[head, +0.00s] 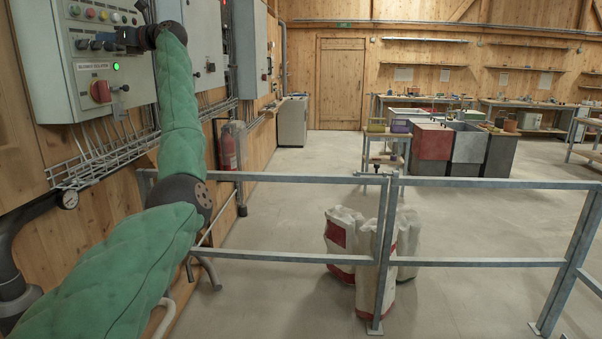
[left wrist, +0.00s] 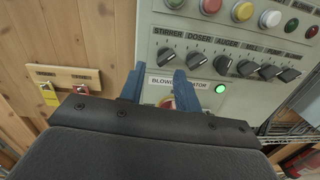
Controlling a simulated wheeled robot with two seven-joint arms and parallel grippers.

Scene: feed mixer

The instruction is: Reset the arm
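My left arm in its green sleeve reaches up to the grey control panel (head: 60,50) on the left wall. My left gripper (head: 122,40) is in front of the panel, close to its row of black knobs. In the left wrist view the two blue-grey fingers of the left gripper (left wrist: 157,82) stand apart with nothing held between them. Behind them shows part of the red isolator switch (left wrist: 168,103), with its label partly hidden by the fingers. The switch also shows in the head view (head: 101,92), below the gripper. My right gripper is not in view.
A lit green lamp (left wrist: 221,88) is beside the isolator label. A wire cable tray (head: 100,155) runs under the panel. A metal railing (head: 300,179) crosses ahead, with sacks (head: 343,240) behind it. A fire extinguisher (head: 229,148) hangs on the wall. Open floor lies beyond.

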